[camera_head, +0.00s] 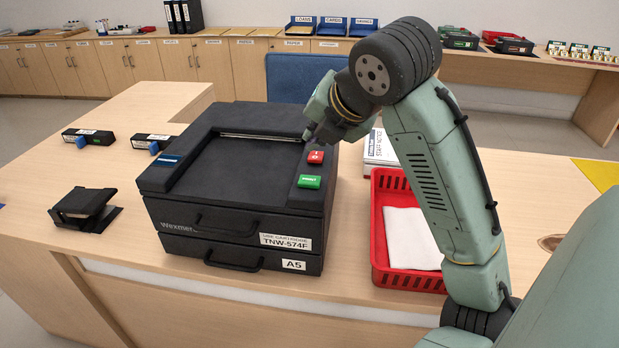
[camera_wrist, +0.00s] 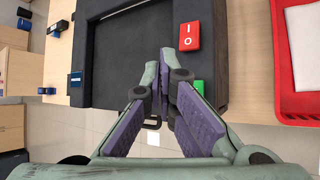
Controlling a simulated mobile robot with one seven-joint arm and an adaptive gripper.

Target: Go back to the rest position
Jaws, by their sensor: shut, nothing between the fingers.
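My gripper (camera_head: 310,137) is shut and empty. It hangs just above the right side of the black printer (camera_head: 225,170), close to the red power switch (camera_head: 316,157) and the green button (camera_head: 309,182). In the wrist view my gripper (camera_wrist: 165,52) points at the printer's dark top, with the red switch (camera_wrist: 190,36) to the right of its tips and the green button (camera_wrist: 199,87) partly hidden behind a finger. I cannot tell whether the fingertips touch the printer. My arm reaches in from the right in the head view.
A red tray (camera_head: 378,240) with white paper (camera_head: 412,238) stands right of the printer, under my arm. A white box (camera_head: 380,150) stands behind it. Two small black cartridges (camera_head: 88,137) and a dark stand-like object (camera_head: 85,210) lie left. The wooden counter (camera_head: 110,262) is clear at front left.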

